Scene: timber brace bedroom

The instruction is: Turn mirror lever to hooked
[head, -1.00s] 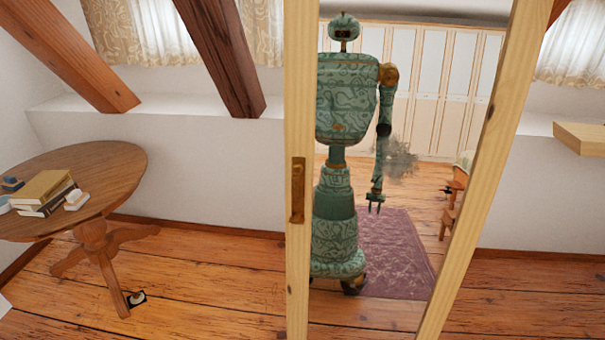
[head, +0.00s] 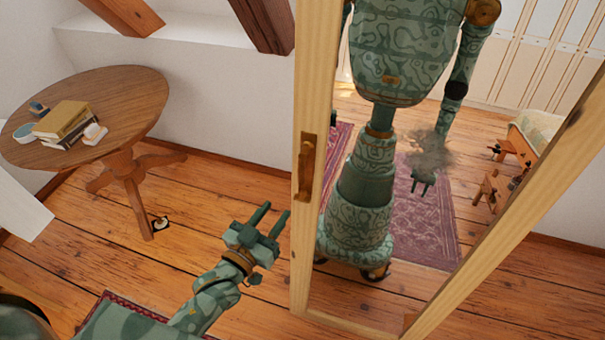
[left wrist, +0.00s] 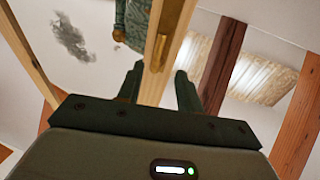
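The mirror (head: 465,150) stands in a pale wooden frame. A narrow brass lever fitting (head: 306,167) sits on its left post, lying roughly along the post with a thicker lower end; its exact turn is hard to tell. My left gripper (head: 275,222) is open and empty, below and left of the lever, apart from it in the head view. In the left wrist view the post and brass fitting (left wrist: 159,50) show between and beyond the spread fingers (left wrist: 160,88). My right gripper shows only as a small reflection in the mirror, its fingers apart and empty.
A round wooden table (head: 120,95) with books (head: 64,121) and a bowl stands at the left. Wooden floor between table and mirror is otherwise clear. Slanted timber beams are behind.

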